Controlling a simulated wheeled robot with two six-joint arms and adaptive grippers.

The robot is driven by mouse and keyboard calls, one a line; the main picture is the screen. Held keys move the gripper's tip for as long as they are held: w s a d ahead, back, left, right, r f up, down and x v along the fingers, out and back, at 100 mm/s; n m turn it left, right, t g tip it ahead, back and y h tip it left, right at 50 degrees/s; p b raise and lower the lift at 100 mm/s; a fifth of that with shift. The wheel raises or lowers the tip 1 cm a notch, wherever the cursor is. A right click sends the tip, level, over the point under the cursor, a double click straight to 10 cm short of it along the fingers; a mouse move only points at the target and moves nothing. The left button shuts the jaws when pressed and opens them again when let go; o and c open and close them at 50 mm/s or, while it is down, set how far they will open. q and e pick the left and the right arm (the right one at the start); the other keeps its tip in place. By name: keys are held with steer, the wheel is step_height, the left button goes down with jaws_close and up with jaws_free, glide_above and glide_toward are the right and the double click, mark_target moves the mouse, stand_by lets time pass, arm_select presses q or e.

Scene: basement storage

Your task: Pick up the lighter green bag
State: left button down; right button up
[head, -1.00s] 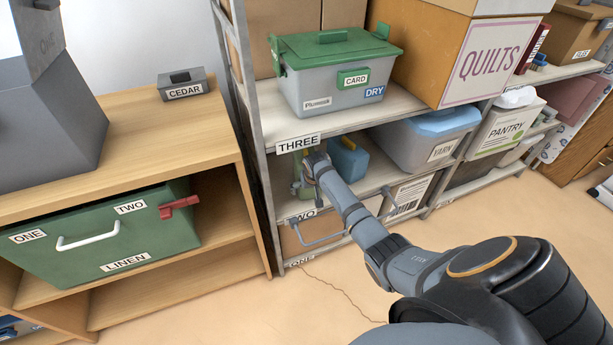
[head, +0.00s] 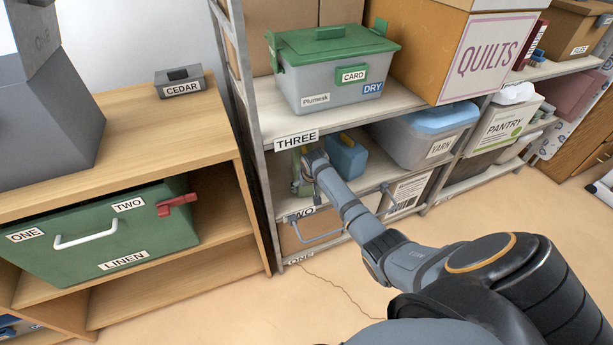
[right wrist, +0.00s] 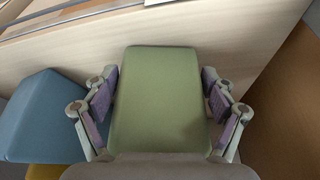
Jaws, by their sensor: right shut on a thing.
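The light green bag (right wrist: 160,92) fills the middle of the right wrist view, with a finger pressed to each side. In the head view only a strip of the green bag (head: 298,168) shows, on the shelf under the THREE label; my gripper hides the rest. My right gripper (head: 312,170) is shut on it, and I cannot tell whether the bag is off the shelf. A blue bag (head: 346,157) stands just to the right in the head view; it also shows at the left in the right wrist view (right wrist: 40,112). My left gripper is out of view.
The shelf board marked THREE (head: 292,125) lies above my gripper and carries a grey box with a green lid (head: 335,75). A blue-lidded YARN bin (head: 425,138) stands to the right. Open floor (head: 480,215) lies in front.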

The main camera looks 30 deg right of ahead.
steer(key=shift+r, duration=0.1)
